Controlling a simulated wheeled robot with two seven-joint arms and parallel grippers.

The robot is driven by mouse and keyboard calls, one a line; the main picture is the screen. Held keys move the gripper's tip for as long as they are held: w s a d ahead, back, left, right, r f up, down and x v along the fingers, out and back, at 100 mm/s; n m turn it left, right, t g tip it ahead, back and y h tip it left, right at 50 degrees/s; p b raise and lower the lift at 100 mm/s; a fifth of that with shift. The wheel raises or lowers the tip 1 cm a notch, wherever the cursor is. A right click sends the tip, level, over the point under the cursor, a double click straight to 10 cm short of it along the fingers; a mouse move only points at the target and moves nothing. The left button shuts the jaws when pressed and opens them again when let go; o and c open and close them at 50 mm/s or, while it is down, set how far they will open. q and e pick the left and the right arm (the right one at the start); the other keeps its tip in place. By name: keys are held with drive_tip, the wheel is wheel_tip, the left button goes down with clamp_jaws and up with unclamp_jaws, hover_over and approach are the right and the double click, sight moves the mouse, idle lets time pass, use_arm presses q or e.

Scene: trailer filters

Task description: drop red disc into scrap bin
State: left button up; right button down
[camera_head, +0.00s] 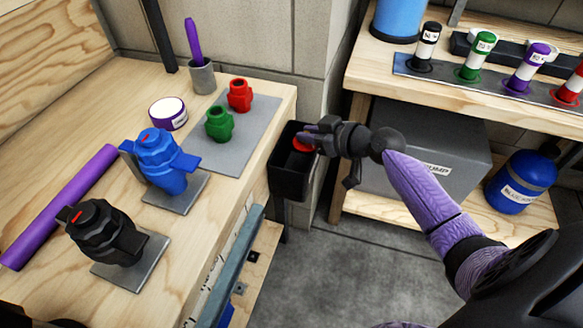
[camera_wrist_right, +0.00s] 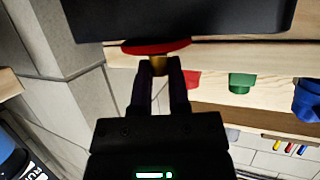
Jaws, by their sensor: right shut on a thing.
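The red disc (camera_head: 303,145) is at the right gripper's fingertips, over the open top of the black scrap bin (camera_head: 290,180) in the head view. My right gripper (camera_head: 312,139) is shut on the disc. In the right wrist view the red disc (camera_wrist_right: 157,47) shows as a flat rim with a brassy stub between the fingertips (camera_wrist_right: 158,75). The dark bin wall (camera_wrist_right: 180,18) fills the top of that view, close to the disc. The bin's inside is mostly dark. My left gripper is not in view.
Left of the bin, a wooden bench (camera_head: 95,95) holds a blue valve (camera_head: 163,160), a black valve (camera_head: 105,232), a green fitting (camera_head: 219,123) and a red fitting (camera_head: 240,95). A grey box (camera_head: 430,165) stands on the lower shelf right of the bin.

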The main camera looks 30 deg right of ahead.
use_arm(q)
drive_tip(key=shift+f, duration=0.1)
use_arm(e)
drive_tip(key=c, duration=0.8)
unclamp_jaws()
drive_tip(key=shift+o, duration=1.3)
use_arm(q)
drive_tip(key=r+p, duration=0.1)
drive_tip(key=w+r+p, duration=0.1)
drive_tip(key=p, duration=0.1)
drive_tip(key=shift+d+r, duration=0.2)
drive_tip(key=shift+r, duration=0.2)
use_arm(e)
drive_tip(key=v, duration=1)
drive_tip(key=shift+f, duration=0.1)
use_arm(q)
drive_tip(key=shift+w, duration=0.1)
